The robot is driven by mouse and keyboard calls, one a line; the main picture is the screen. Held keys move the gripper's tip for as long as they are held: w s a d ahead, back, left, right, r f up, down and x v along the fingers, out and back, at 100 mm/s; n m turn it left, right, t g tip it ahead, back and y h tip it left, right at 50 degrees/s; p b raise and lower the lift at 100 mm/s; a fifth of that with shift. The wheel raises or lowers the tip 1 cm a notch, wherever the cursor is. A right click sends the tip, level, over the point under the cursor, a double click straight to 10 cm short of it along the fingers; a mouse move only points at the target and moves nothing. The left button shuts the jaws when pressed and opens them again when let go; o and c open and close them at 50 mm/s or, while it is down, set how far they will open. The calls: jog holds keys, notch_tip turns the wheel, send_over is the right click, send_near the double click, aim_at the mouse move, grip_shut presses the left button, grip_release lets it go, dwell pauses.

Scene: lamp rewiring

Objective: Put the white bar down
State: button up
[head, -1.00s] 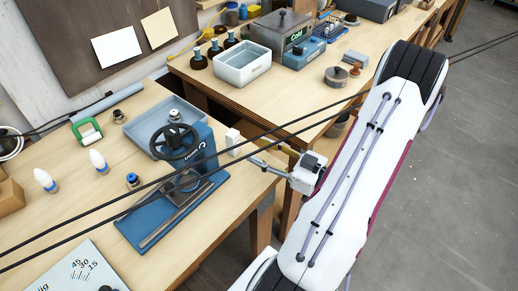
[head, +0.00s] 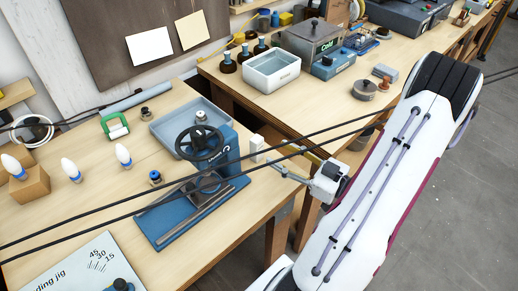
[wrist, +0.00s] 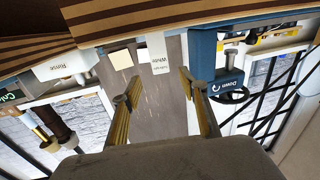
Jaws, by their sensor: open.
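The white bar (head: 256,145) stands upright near the right edge of the front workbench, just right of the blue press. My gripper (head: 276,158) reaches in from the right, close to the bar. In the wrist view the jaws of my gripper (wrist: 160,82) are spread wide, with a gap on each side of the bar. Nothing is held.
The blue press (head: 215,155) with its black wheel stands close left of the bar. A grey-blue tray (head: 165,130) lies behind it. Two dark cables cross the head view above the bench. The back bench holds a rinse tub (head: 272,75) and a "Cold" box (head: 312,42).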

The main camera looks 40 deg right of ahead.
aim_at(261, 144)
jog(key=shift+w+a+r+m+g+h, duration=0.15)
jog(key=shift+w+r+g+h, duration=0.25)
jog(key=shift+g, duration=0.35)
jog(key=shift+w+a+r+m+g+h, duration=0.1)
jog(key=shift+w+a+r+g, duration=0.1)
jog(key=shift+r+g, duration=0.45)
jog(key=shift+w+a+r+m+g+h, duration=0.2)
jog(key=shift+w+r+g, duration=0.1)
jog(key=shift+g, duration=0.6)
jog(key=shift+x, duration=1.25)
jog(key=shift+w, duration=0.1)
jog(key=shift+d+x, duration=0.2)
jog(key=shift+x, duration=2.35)
grip_shut()
